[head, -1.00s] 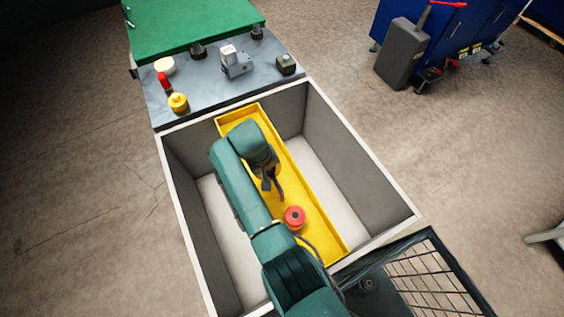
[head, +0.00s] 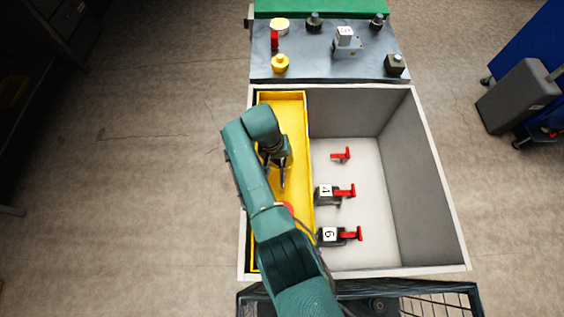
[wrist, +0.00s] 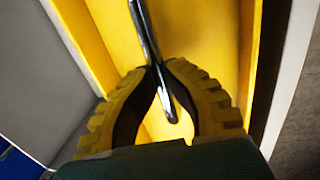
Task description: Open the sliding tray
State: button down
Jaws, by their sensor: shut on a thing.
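The yellow sliding tray (head: 296,130) lies along the left wall of the grey box, leaving the right part of the box uncovered. My gripper (head: 282,180) is down inside the tray. In the wrist view, the fingers of my gripper (wrist: 158,72) are closed around a dark, shiny metal bar (wrist: 141,18) that stands over the yellow tray floor (wrist: 205,40). The bar appears to be the tray's handle; its attachment is hidden. A red round piece (head: 288,207) in the tray is mostly hidden by my arm.
The uncovered white floor (head: 375,215) holds several red-handled pieces, including dark blocks marked 4 (head: 325,194) and 6 (head: 329,235). A grey panel (head: 300,66) with knobs and a switch lies behind the box (head: 440,190). A dark mesh frame (head: 430,300) is at the front.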

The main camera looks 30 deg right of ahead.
aim_at(275, 171)
jog(key=shift+s+f, duration=0.1)
jog(key=shift+f, duration=0.2)
jog(key=c, duration=1)
grip_release()
jog(key=shift+r, duration=0.1)
jog(key=shift+c, duration=0.2)
jog(key=shift+r, duration=0.1)
notch_tip(275, 171, up, 12)
jog(key=w+a, duration=0.1)
jog(key=a, duration=0.1)
jog(key=shift+w, duration=0.2)
